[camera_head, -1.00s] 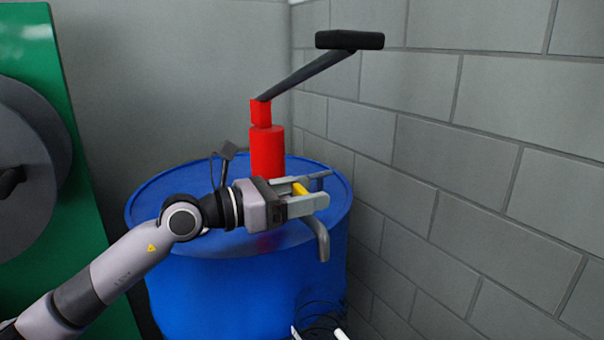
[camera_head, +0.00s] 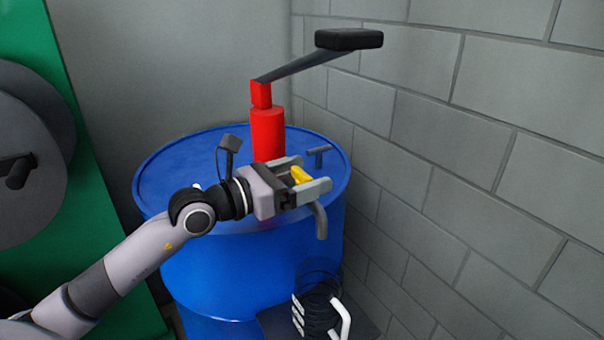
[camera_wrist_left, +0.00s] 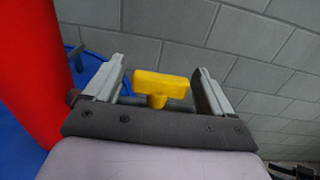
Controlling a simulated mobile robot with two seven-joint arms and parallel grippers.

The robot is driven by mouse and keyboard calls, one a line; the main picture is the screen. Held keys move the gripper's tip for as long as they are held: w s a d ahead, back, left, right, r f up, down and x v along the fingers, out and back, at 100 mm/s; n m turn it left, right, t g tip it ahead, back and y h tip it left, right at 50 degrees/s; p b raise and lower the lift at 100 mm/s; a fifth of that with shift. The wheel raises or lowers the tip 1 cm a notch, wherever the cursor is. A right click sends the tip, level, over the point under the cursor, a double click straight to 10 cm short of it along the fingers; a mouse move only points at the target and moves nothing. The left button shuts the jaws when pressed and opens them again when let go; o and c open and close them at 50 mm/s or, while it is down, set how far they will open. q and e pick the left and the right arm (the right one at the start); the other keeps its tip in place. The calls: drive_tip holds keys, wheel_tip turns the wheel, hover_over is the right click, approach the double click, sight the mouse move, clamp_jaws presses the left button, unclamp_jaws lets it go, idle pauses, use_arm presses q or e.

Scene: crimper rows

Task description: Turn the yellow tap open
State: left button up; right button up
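The yellow tap (camera_head: 300,175) is a small T-shaped handle above a grey spout (camera_head: 320,220), by the red pump (camera_head: 267,132) on the blue barrel (camera_head: 180,165). My left gripper (camera_head: 316,176) is open, with one finger on each side of the tap. In the left wrist view, the yellow tap (camera_wrist_left: 160,88) lies crosswise between the spread fingers of my left gripper (camera_wrist_left: 158,80), with a gap visible at each side. The tap's lower part is hidden by the gripper. My right gripper is not in view.
A black-ended crank handle (camera_head: 348,40) reaches over from the pump's top. A grey block wall (camera_head: 480,170) stands close on the right. A green panel with a grey wheel (camera_head: 35,165) is at the left. A black coil (camera_head: 318,308) lies low in front.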

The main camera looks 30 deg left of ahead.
sight(298, 178)
use_arm(q)
drive_tip(key=shift+s, duration=0.1)
drive_tip(key=shift+s+a, duration=0.15)
drive_tip(key=shift+a, duration=0.05)
drive_tip(key=b+v, duration=0.1)
drive_tip(key=v, duration=0.3)
drive_tip(key=shift+s+a+f, duration=0.15)
drive_tip(key=shift+s, duration=0.2)
drive_tip(key=shift+v, duration=0.85)
